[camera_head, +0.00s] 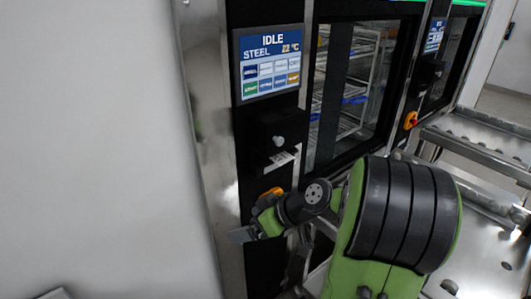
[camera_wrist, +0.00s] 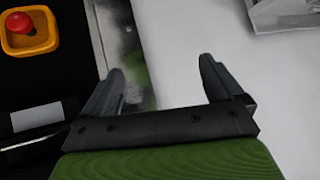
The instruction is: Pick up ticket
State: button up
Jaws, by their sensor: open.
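A small white slip that looks like the ticket (camera_head: 283,160) sticks out at the black printer-like box (camera_head: 268,135) under the washer's screen. In the wrist view a pale strip (camera_wrist: 38,117) lies on the black panel at the left; I cannot tell whether it is the same slip. My gripper (camera_wrist: 160,70) is open, with nothing between its fingers. In the head view my gripper (camera_head: 243,235) is low beside the washer front, below and left of the slip and apart from it.
An orange-yellow box with a red button (camera_wrist: 28,32) sits near my gripper; it shows partly behind my arm in the head view (camera_head: 270,193). The screen (camera_head: 270,62) reads IDLE. A glass washer door (camera_head: 355,90) and metal conveyors (camera_head: 480,140) are at right. A white wall (camera_head: 95,150) fills the left.

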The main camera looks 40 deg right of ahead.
jog(key=s+d+m+t+h, duration=0.15)
jog(key=d+t, duration=0.45)
jog(key=d, duration=0.7)
jog(key=m+t+h, duration=0.2)
jog(key=t+h, duration=0.1)
send_near(282, 158)
jog(key=w+p, duration=0.1)
jog(key=w, duration=0.6)
jog(key=shift+w+f, duration=0.25)
jog(key=shift+w, duration=0.1)
jog(key=shift+s, duration=0.15)
jog(key=shift+c, duration=0.4)
jog(key=c, duration=1)
